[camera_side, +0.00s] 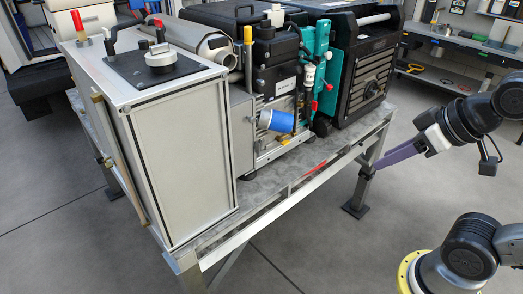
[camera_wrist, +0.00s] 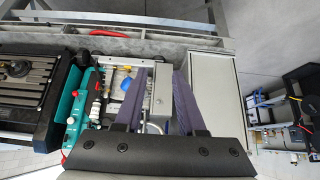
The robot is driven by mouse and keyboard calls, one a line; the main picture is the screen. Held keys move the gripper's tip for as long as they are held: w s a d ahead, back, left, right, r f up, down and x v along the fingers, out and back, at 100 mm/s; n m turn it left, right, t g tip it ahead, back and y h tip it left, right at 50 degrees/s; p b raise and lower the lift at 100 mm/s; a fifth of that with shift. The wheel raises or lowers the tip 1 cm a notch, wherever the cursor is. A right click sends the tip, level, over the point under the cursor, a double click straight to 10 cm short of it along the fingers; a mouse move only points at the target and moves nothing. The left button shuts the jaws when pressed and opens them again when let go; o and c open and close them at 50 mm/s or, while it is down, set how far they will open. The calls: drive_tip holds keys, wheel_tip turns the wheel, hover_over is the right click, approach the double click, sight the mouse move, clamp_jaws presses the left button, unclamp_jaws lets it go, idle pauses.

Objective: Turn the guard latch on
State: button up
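I cannot tell for certain which part is the guard latch. The machine on the bench has a blue cylinder (camera_side: 275,121) on its front and an upright yellow handle (camera_side: 248,52) above it. A red-tipped lever (camera_side: 79,24) stands on the pale cabinet at left. My gripper (camera_side: 378,165) is at the right in the side view, out in front of the bench and apart from the machine. In the wrist view my gripper's purple fingers (camera_wrist: 160,75) are spread with a gap between them. Nothing shows held in them. The fingers hide part of the machine's front.
The pale cabinet (camera_side: 180,150) fills the bench's left end. A teal unit (camera_side: 318,60) and a black case (camera_side: 372,75) stand to the right of the machine. A red piece (camera_side: 315,168) lies along the bench's front edge. The floor in front is clear.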

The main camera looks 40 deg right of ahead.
sight(257, 148)
drive_tip(key=w+r+t, duration=0.5)
drive_tip(key=w+r, duration=0.1)
drive_tip(key=w, duration=0.4)
drive_tip(key=w+r+t, duration=0.5)
drive_tip(key=w, duration=0.6)
drive_tip(key=w+f+t, duration=0.3)
drive_tip(key=w+f, duration=0.3)
drive_tip(key=s+d+f+g, duration=0.1)
drive_tip(key=s+f, duration=0.1)
drive_tip(key=f, duration=1.1)
drive_tip(key=s+f+g, duration=0.1)
drive_tip(key=s+f, duration=0.1)
drive_tip(key=f, duration=1)
drive_tip(key=w, duration=1.3)
drive_tip(key=shift+w, duration=0.25)
clamp_jaws()
